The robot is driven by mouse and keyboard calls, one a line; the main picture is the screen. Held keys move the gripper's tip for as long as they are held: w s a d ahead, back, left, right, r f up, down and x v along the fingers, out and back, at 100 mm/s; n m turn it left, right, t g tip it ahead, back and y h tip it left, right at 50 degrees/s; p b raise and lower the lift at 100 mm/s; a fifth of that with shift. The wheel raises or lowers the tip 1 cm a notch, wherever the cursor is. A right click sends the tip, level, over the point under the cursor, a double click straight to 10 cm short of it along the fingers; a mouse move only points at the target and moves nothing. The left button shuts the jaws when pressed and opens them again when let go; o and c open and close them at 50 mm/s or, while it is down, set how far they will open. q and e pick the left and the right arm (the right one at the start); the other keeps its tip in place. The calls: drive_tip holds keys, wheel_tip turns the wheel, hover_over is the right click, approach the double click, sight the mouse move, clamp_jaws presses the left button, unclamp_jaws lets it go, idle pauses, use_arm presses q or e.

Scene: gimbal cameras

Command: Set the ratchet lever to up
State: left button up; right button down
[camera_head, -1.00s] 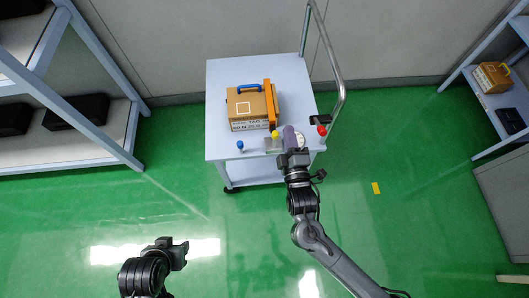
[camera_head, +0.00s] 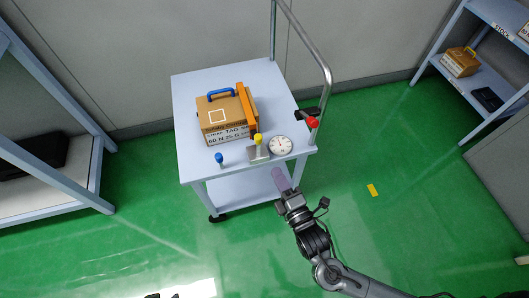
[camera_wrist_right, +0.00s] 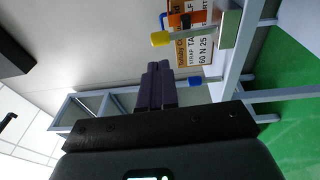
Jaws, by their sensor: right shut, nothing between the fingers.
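A lever with a yellow knob (camera_head: 258,139) rises from a small metal block (camera_head: 259,154) at the cart's front edge, by the lower end of an orange strap (camera_head: 246,108). I take it as the ratchet lever. In the right wrist view its yellow knob (camera_wrist_right: 160,39) and metal block (camera_wrist_right: 230,27) show above the fingers. My right gripper (camera_head: 281,179) is shut and empty, in front of the cart edge, apart from the lever. Its dark fingers (camera_wrist_right: 155,86) are together in the wrist view. Only a dark scrap of my left gripper (camera_head: 162,295) shows at the bottom edge.
A strapped box (camera_head: 217,117) with a blue handle stands on the cart (camera_head: 196,82). A round dial (camera_head: 281,145) is right of the metal block. Blue-knobbed (camera_head: 220,158) and red-knobbed (camera_head: 312,123) levers stand to either side. A metal push rail (camera_head: 322,70) rises at the right.

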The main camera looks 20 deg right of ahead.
sight(260, 142)
drive_tip(key=w+b, duration=0.3)
drive_tip(key=w, duration=0.5)
drive_tip(key=shift+w+a+r, duration=0.1)
use_arm(q)
drive_tip(key=shift+f+b, duration=0.3)
drive_tip(key=shift+f, duration=1.85)
use_arm(e)
drive_tip(key=shift+w+r, duration=0.15)
drive_tip(key=shift+w, duration=0.4)
use_arm(q)
drive_tip(key=shift+d, duration=0.1)
